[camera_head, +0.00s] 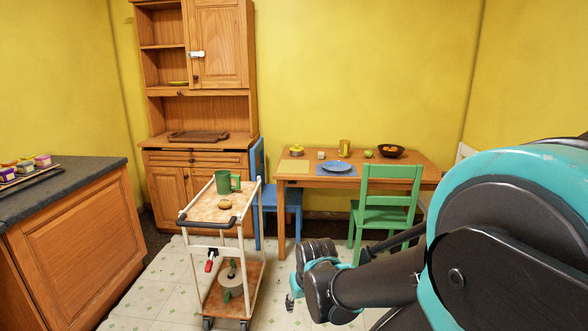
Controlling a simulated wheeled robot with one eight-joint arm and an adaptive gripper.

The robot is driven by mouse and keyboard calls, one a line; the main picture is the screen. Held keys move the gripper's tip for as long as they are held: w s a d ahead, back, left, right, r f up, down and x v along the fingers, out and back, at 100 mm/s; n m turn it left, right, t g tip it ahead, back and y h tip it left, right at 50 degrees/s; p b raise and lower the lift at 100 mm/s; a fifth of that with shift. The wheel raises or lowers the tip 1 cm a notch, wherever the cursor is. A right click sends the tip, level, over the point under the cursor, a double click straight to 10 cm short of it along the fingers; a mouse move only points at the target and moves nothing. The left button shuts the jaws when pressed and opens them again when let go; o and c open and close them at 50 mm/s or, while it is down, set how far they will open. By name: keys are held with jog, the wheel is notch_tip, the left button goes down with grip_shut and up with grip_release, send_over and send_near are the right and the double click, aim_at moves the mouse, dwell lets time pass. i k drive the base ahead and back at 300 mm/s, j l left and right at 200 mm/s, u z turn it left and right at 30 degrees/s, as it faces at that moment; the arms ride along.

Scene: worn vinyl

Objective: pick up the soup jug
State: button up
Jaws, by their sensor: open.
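A green jug (222,182) with a handle on its right side stands upright on the top shelf of a small trolley (205,203). It looks like the soup jug, though no label can be read. My gripper (292,291) is low, to the right of the trolley and below the jug's height, apart from both. It is small in view and partly hidden by my own wrist. It is open, and I see nothing in it.
A doughnut-like item (225,205) lies in front of the jug. A pot (229,277) sits on the trolley's lower shelf. Behind are a blue chair (284,196), a green chair (388,204) and a laid table (300,173). A counter (75,195) stands left; floor between is clear.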

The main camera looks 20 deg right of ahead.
aim_at(223, 183)
jog(key=i+l+u, duration=0.25)
jog(key=i+l, duration=0.35)
jog(key=i, duration=0.25)
jog(key=i+l+u, duration=0.3)
jog(key=i+l, duration=0.45)
